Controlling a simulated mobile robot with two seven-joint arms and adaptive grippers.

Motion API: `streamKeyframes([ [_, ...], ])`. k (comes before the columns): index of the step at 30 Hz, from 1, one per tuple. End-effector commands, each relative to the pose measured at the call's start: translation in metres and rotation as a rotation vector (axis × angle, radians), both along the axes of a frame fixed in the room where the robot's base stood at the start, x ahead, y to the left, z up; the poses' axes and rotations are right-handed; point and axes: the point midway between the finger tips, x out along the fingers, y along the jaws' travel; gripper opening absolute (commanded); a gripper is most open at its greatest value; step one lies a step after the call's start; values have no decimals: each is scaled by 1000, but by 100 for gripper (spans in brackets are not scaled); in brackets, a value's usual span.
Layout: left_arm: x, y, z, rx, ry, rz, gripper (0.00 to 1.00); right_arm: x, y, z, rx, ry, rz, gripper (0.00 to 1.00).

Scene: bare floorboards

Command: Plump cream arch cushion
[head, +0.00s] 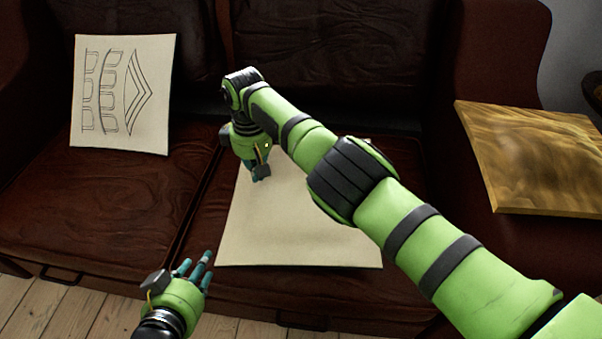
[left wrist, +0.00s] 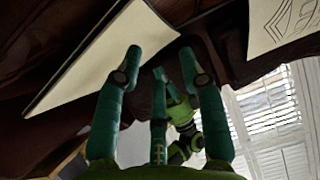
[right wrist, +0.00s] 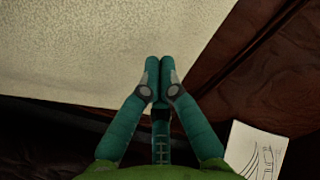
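A cream cushion (head: 120,95) with black line drawings of arches and chevrons leans upright against the sofa back at the left. Part of it shows in the right wrist view (right wrist: 252,152). A plain cream cushion (head: 285,225) lies flat on the right seat, its visible face unpatterned; it fills the top of the right wrist view (right wrist: 80,50). My right gripper (head: 258,176) points down over its far left part, fingertips together (right wrist: 160,65); contact cannot be told. My left gripper (head: 200,262) is open and empty, fingers spread (left wrist: 160,65), in front of the seat's front edge.
The dark brown leather sofa (head: 110,215) has a bare left seat. A shiny golden cushion (head: 540,160) lies on the right armrest. My right arm crosses the right seat and hides part of it. Floorboards (head: 30,300) show at the lower left.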

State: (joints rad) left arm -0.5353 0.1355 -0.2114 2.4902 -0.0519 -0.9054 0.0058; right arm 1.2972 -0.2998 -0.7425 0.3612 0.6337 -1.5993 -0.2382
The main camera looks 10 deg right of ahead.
Motion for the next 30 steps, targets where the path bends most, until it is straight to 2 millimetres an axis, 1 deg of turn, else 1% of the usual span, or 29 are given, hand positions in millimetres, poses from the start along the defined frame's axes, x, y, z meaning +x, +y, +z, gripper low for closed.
streamKeyframes([
  [12,14,-11,25,-31,-146,-22,40,0,0,-7,1,1,0,0],
  [30,25,-25,63,-79,-351,-52,40,0,0,-15,1,1,0,0],
])
